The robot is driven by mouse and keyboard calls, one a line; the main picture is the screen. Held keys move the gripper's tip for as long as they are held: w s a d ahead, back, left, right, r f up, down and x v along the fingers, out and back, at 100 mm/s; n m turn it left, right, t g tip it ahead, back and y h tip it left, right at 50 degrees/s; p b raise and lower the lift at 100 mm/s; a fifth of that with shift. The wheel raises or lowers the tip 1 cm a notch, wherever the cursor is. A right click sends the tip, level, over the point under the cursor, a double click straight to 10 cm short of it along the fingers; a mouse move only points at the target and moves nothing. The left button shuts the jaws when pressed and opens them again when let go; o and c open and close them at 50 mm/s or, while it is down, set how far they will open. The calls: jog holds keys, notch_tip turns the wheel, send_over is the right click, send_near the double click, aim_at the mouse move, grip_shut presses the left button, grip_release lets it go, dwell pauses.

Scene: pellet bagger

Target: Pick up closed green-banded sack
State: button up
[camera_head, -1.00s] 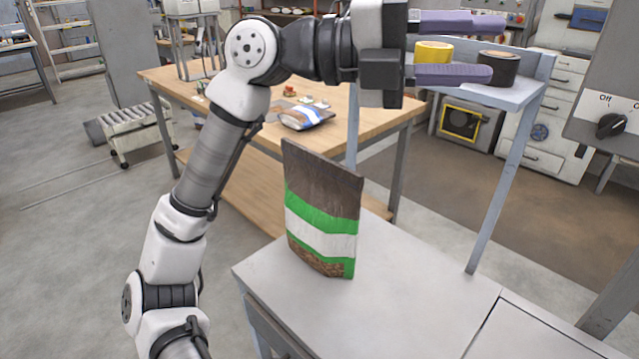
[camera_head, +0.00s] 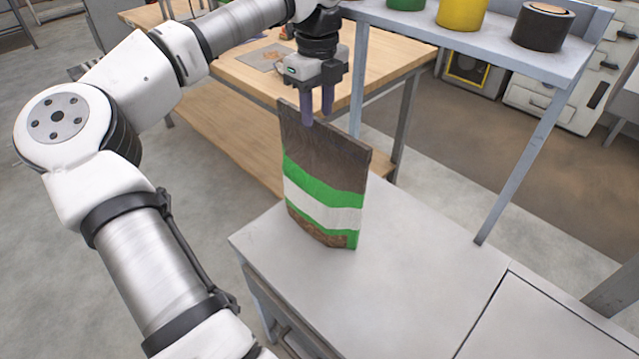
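The closed green-banded sack (camera_head: 322,205) stands upright on the grey table (camera_head: 410,270) near its back left corner. It is brown with green bands around a white band, and its top is a flat edge sloping down to the right. My gripper (camera_head: 317,116) points down at the left part of this top edge. Its two purple fingers are apart. The left finger overlaps the front face of the sack in the picture; the right fingertip is at or behind the top edge. I cannot tell whether either finger touches the sack.
A grey shelf (camera_head: 470,45) stands behind on the right, with a green roll (camera_head: 406,4), a yellow roll (camera_head: 461,12) and a black roll (camera_head: 541,27). A wooden workbench (camera_head: 400,50) is behind the sack. The grey table is clear to the right of the sack.

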aim_at(319, 134)
jog(key=f, duration=0.2)
jog(key=f+p, duration=0.1)
jog(key=f, duration=0.2)
jog(key=shift+s+d, duration=0.2)
grip_shut()
jog(key=shift+r, duration=0.1)
